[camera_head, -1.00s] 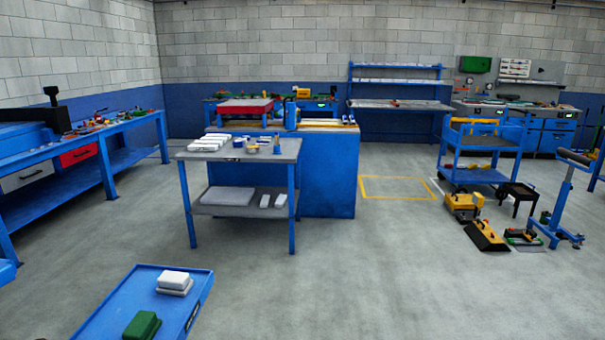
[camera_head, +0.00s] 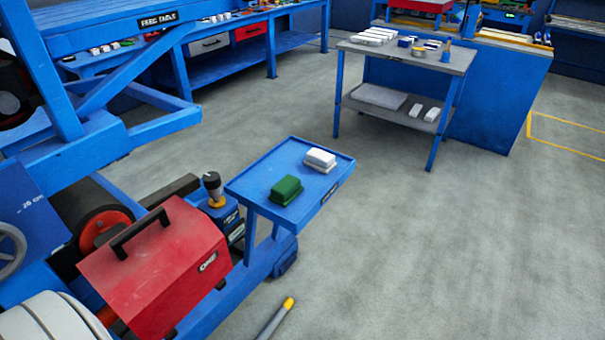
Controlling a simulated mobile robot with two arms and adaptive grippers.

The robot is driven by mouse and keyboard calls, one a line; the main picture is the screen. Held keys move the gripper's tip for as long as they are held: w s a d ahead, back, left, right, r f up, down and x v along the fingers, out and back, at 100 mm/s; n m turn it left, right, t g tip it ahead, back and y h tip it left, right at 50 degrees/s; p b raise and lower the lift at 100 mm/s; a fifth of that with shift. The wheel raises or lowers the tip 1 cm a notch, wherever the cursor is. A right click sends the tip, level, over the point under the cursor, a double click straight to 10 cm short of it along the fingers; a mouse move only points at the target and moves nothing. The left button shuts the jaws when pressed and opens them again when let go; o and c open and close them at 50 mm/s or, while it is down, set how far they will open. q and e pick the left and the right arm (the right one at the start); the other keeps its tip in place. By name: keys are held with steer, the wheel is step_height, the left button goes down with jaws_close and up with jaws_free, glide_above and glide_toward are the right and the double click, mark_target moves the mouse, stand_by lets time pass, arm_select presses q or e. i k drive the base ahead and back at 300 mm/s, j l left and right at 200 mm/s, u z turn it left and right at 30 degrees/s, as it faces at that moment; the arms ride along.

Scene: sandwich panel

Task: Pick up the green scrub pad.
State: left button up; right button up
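The green scrub pad (camera_head: 286,190) lies on a small blue tray table (camera_head: 313,200) left of the middle of the head view. A white block (camera_head: 320,160), which looks like a stack of pads, lies beside it toward the far right side of the tray. The two are apart. Neither of my grippers shows in the head view, and nothing is touching the green pad.
A red toolbox (camera_head: 155,265) and blue machine frame stand left of the tray. A grey-topped table (camera_head: 458,62) with white items stands behind. A yellow-tipped grey rod (camera_head: 275,318) shows at the bottom edge. The floor (camera_head: 420,250) to the right is clear.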

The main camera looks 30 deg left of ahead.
mark_target(285, 192)
steer(key=i+u, duration=0.1)
steer(key=u, duration=1.5)
steer(key=i+l+u, duration=0.1)
steer(key=l+u, duration=1)
steer(key=u, duration=0.15)
steer(key=l+u, duration=0.4)
